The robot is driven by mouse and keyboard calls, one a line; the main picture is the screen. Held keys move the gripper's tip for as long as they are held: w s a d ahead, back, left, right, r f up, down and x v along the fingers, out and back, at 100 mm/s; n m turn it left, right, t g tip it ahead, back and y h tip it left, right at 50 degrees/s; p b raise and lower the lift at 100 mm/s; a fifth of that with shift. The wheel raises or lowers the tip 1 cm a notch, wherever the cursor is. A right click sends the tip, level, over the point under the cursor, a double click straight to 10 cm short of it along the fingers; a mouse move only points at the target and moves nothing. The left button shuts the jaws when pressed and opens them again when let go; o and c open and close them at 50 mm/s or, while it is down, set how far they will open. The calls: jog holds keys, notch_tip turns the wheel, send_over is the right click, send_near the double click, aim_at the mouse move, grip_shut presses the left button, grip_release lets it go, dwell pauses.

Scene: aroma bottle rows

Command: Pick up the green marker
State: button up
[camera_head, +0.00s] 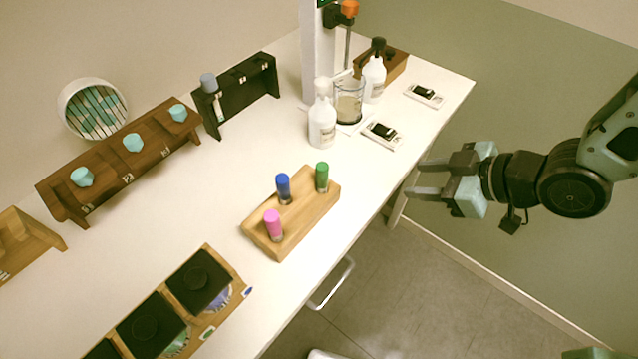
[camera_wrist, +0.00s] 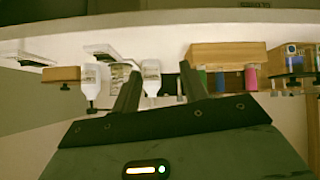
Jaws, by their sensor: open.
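The green marker (camera_head: 322,177) stands upright at the right end of a light wooden block (camera_head: 300,222) on the white table. A blue marker (camera_head: 283,188) and a pink marker (camera_head: 273,224) stand in the same block to its left. My gripper (camera_head: 415,180) is open and empty, to the right of the block and past the table's edge, fingers pointing left. In the wrist view my two fingers (camera_wrist: 160,92) are spread with nothing between them.
White bottles (camera_head: 322,122) and a glass beaker (camera_head: 349,101) stand by a stirrer at the back. Small white scales (camera_head: 382,134) lie near the right edge.

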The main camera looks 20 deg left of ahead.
jog(key=s+a+f+n+g+y, duration=0.1)
jog(key=s+f+y, duration=0.1)
jog(key=y, duration=0.2)
jog(key=y+p, duration=0.3)
jog(key=y, duration=0.2)
send_near(322, 166)
jog(key=a, duration=0.4)
jog(key=shift+w, duration=0.3)
jog(key=shift+w+a+f+p, duration=0.15)
jog(key=shift+a+p, duration=0.45)
jog(key=shift+a, duration=0.4)
jog(key=shift+w+a+f+p, duration=0.15)
jog(key=shift+a+p, duration=0.4)
jog(key=shift+a, duration=0.4)
jog(key=shift+w+a+f+p, duration=0.1)
jog(key=shift+a+p, duration=0.5)
jog(key=shift+a, duration=0.4)
grip_shut()
